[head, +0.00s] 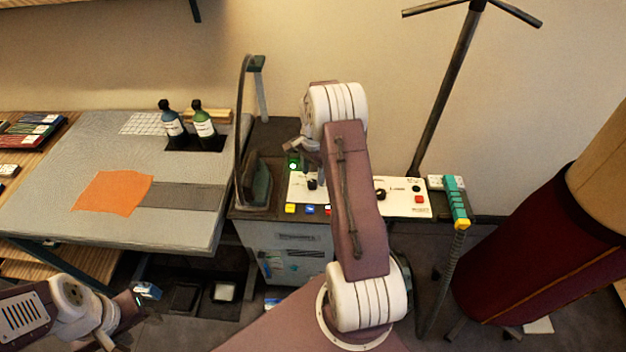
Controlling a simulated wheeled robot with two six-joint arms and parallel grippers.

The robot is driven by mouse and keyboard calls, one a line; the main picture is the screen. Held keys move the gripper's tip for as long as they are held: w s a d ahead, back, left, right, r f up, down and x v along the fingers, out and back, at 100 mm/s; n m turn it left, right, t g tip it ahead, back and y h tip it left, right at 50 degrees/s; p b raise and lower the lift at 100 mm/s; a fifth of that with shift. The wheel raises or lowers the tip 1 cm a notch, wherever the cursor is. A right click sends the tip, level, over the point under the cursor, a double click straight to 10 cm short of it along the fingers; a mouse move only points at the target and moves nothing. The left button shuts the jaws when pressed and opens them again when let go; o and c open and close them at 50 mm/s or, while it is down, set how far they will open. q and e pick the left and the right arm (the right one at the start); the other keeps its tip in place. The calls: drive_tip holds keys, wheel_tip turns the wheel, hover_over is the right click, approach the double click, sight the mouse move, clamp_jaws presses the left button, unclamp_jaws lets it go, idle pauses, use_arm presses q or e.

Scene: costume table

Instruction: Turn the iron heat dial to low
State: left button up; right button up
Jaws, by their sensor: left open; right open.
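The white control panel (408,203) lies on top of the grey cabinet in the middle. A black dial (312,184) shows on its left part, beside a lit green light (293,164). Another black dial (380,195) sits on its right part. The labels are too small to read, so I cannot tell which is the heat dial. My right gripper (304,150) is open above the panel's left end, apart from the left dial as far as I see. My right arm hides the panel's middle. My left gripper (128,315) is open and empty at the lower left.
A dark iron (257,182) stands at the panel's left. Yellow (291,209) and blue (308,210) buttons line the front edge. A teal-handled tool (456,203) with a hose is at right. The ironing board (60,190) holds orange cloth (113,193) and two bottles (204,126).

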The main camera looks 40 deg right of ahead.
sight(312, 182)
drive_tip(key=f, duration=0.4)
drive_tip(key=shift+w+a+f, duration=0.1)
drive_tip(key=shift+w, duration=0.15)
drive_tip(key=shift+s, duration=0.1)
clamp_jaws()
drive_tip(key=shift+n, duration=0.3)
drive_tip(key=n, duration=0.3)
drive_tip(key=shift+n, duration=2.1)
